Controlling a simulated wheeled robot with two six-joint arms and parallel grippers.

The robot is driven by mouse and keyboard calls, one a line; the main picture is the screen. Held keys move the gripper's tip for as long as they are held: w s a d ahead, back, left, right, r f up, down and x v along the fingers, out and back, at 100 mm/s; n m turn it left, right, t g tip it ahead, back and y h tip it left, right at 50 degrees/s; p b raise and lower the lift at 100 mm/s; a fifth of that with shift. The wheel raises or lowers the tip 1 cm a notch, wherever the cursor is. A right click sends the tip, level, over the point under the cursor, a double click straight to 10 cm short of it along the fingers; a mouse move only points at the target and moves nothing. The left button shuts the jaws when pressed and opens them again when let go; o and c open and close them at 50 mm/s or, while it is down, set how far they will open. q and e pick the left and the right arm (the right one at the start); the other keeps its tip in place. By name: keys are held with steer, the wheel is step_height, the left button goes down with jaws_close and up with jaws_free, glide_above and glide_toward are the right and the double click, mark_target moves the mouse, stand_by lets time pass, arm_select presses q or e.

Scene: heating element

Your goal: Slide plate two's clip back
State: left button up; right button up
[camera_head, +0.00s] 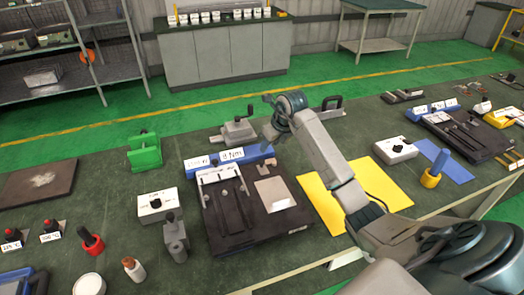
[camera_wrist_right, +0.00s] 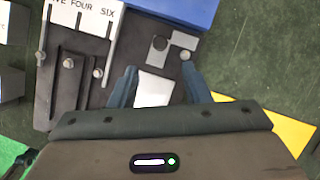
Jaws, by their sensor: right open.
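A dark fixture (camera_head: 240,238) stands on the bench at the centre, with a pale labelled strip and slots on its left. In the right wrist view the strip (camera_wrist_right: 90,18) reads "FOUR SIX", and several small pins sit along the slots (camera_wrist_right: 68,62). A pale square plate (camera_head: 275,193) lies on the fixture's right side. It also shows between the fingers in the wrist view (camera_wrist_right: 155,88). A grey clip-like piece (camera_wrist_right: 172,52) lies just beyond the fingertips. Which part is plate two's clip I cannot tell. My right gripper (camera_wrist_right: 160,72) is open and empty above the fixture. My left gripper is out of view.
A blue block (camera_head: 230,157) with labels stands behind the fixture. A yellow mat (camera_head: 320,210) lies to its right, a white box (camera_head: 157,205) and a grey stand (camera_head: 175,240) to its left. A green holder (camera_head: 145,152) is further back. A second fixture (camera_head: 465,135) stands far right.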

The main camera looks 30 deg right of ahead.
mark_target(262, 160)
steer(key=p+x, duration=0.3)
steer(key=x, duration=0.6)
steer(key=shift+p+x, duration=0.3)
steer(key=shift+x, duration=0.55)
steer(key=shift+s, duration=0.1)
steer(key=shift+c, duration=0.4)
jaws_close()
steer(key=shift+d, duration=0.15)
